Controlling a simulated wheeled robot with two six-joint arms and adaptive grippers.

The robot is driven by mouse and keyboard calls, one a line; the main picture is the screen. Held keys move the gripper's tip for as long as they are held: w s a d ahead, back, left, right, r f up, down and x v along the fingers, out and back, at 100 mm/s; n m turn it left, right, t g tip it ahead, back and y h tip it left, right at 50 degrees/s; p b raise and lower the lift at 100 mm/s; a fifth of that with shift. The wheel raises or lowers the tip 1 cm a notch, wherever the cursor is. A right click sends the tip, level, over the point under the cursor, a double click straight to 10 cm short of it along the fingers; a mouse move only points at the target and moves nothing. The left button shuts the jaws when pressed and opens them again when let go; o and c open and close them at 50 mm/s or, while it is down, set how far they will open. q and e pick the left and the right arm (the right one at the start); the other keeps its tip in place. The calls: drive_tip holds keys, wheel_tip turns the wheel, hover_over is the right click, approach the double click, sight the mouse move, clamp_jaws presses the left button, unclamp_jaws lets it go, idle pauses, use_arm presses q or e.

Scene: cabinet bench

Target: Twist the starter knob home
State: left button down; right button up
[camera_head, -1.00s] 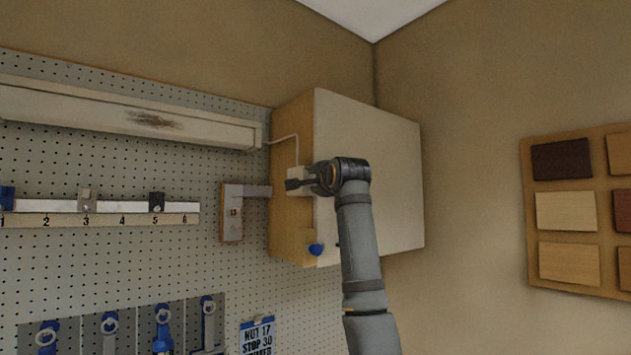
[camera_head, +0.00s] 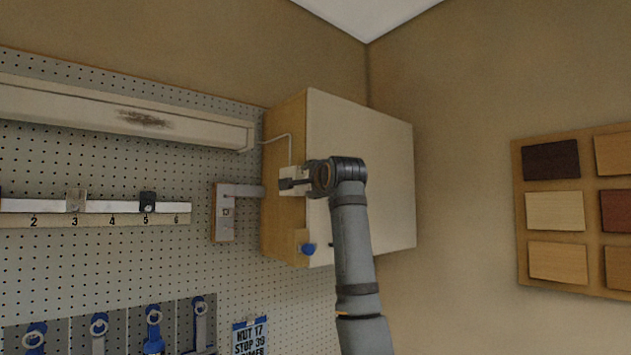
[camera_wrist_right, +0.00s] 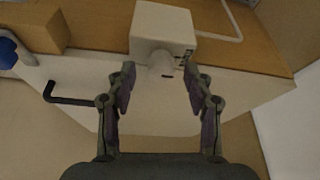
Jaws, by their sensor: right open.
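The starter knob (camera_wrist_right: 161,64) is a small pale cylinder on a white box (camera_wrist_right: 163,28) fixed to the cabinet's wooden side. In the right wrist view it lies between the two fingers of my right gripper (camera_wrist_right: 158,82), with a gap on each side. That gripper is open. In the head view my right gripper (camera_head: 292,184) points left at the white box (camera_head: 291,174) on the cabinet side and hides the knob. My left gripper is not in view.
The cabinet (camera_head: 380,150) has a white front, a blue knob (camera_head: 308,249) low down and a black handle (camera_wrist_right: 68,99). A cable (camera_head: 278,138) runs from the box to the lamp housing (camera_head: 120,115). A bracket (camera_head: 225,212) hangs on the pegboard left of the cabinet.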

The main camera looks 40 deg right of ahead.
drive_tip(key=v, duration=1)
drive_tip(key=shift+s, duration=0.4)
